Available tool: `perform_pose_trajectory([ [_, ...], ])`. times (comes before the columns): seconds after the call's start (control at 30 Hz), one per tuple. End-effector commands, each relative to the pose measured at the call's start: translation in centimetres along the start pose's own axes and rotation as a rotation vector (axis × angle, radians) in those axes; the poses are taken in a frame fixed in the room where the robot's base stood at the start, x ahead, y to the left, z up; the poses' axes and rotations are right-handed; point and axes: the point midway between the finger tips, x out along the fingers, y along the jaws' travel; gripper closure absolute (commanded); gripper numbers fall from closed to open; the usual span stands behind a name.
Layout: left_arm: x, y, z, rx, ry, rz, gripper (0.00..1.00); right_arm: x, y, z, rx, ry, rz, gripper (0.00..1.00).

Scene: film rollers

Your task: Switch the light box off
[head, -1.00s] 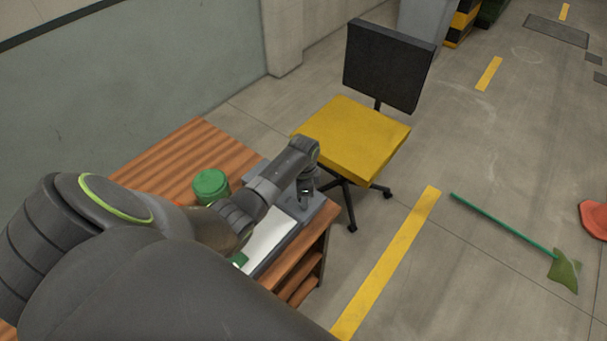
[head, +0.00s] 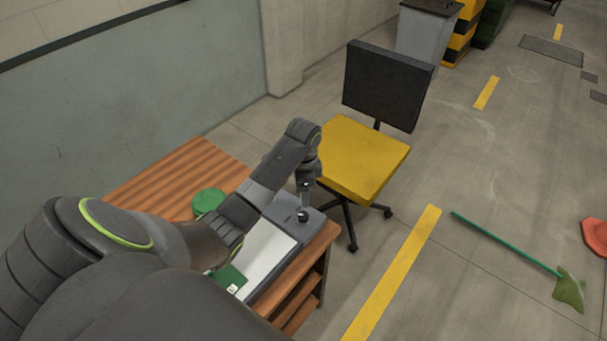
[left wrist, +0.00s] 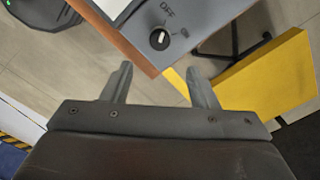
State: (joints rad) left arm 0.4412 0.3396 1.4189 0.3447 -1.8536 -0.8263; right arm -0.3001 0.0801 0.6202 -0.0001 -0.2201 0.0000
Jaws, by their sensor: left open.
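The light box (head: 267,252) lies on the wooden table, with a white panel and a grey control end. A round black knob (head: 303,216) sits on that end. In the left wrist view the knob (left wrist: 159,39) has a white mark, with OFF lettering above it and a second, smaller label to its right; I cannot tell which label the mark points to. My left gripper (left wrist: 158,75) is open and empty, its fingers spread below the knob in that view and apart from it. In the head view it hangs over the control end. My right gripper is not in view.
The wooden table (head: 170,185) carries a green round container (head: 208,201), partly behind my arm, and a green card (head: 228,280) on the panel. A yellow-seated chair (head: 362,155) stands close beyond the table.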

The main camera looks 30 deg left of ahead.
Motion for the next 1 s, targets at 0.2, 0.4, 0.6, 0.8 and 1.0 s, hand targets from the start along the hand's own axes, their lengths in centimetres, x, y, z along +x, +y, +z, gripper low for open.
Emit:
perform_pose_trajectory([
  [0.2, -4.7, -0.1, 0.0, 0.000, 0.000, -0.003, 0.46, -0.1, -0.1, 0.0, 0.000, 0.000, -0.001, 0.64],
  [0.4, -6.2, 0.0, 0.0, -0.001, -0.001, -0.001, 0.46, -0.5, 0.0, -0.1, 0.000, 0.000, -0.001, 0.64],
  [0.6, -6.3, 0.0, 0.0, -0.001, -0.001, 0.000, 0.46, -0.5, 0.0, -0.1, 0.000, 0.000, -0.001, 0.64],
  [0.8, -6.3, 0.0, 0.0, -0.001, -0.001, 0.000, 0.46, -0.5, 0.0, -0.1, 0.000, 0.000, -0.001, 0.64],
  [1.0, -6.3, 0.0, 0.0, 0.000, -0.001, 0.000, 0.46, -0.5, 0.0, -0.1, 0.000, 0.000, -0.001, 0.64],
])
